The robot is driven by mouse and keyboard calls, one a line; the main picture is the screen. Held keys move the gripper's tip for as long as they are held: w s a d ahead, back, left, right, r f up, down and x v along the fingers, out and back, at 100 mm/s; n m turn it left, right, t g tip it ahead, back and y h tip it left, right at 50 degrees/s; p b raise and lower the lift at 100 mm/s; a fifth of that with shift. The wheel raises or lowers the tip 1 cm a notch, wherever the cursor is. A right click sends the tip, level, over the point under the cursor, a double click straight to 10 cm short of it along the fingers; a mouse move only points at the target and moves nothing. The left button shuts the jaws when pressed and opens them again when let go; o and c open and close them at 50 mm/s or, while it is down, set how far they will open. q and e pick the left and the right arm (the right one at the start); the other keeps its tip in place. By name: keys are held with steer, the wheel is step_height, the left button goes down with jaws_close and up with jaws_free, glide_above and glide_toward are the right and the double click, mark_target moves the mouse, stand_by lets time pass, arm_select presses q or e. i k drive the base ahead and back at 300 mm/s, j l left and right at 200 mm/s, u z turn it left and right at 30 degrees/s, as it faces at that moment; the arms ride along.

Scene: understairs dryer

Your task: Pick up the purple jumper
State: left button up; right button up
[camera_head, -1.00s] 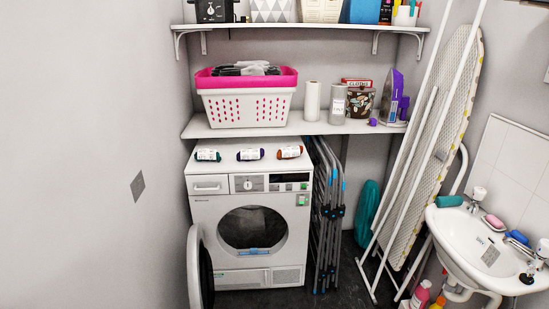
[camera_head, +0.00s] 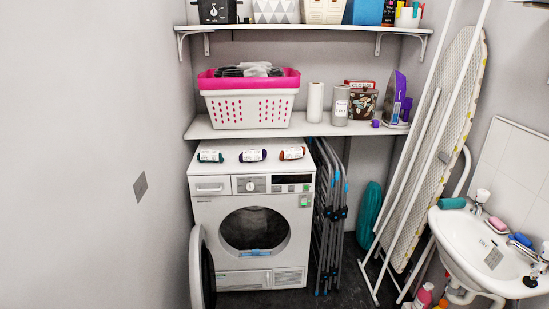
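Three small rolled bundles with white bands lie in a row on top of the white dryer (camera_head: 252,185). The middle one is dark purple and looks like the purple jumper (camera_head: 253,155). To its left is a teal bundle (camera_head: 210,156), and to its right an orange-brown bundle (camera_head: 292,153). Gaps separate the three, and nothing covers the purple one. Neither of my grippers is in view.
The dryer door (camera_head: 202,268) hangs open to the left. A shelf (camera_head: 320,128) above the dryer bears a pink-and-white basket (camera_head: 248,103). Folded grey racks (camera_head: 329,215) stand right of the dryer, with an ironing board (camera_head: 440,130) and sink (camera_head: 475,240) further right.

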mark_target(253, 156)
steer(key=i+l, duration=0.3)
steer(key=i+l+u, duration=0.3)
steer(key=i+l, duration=0.3)
steer(key=i+l+u, duration=0.3)
steer(key=i+l, duration=0.25)
steer(key=l, duration=0.15)
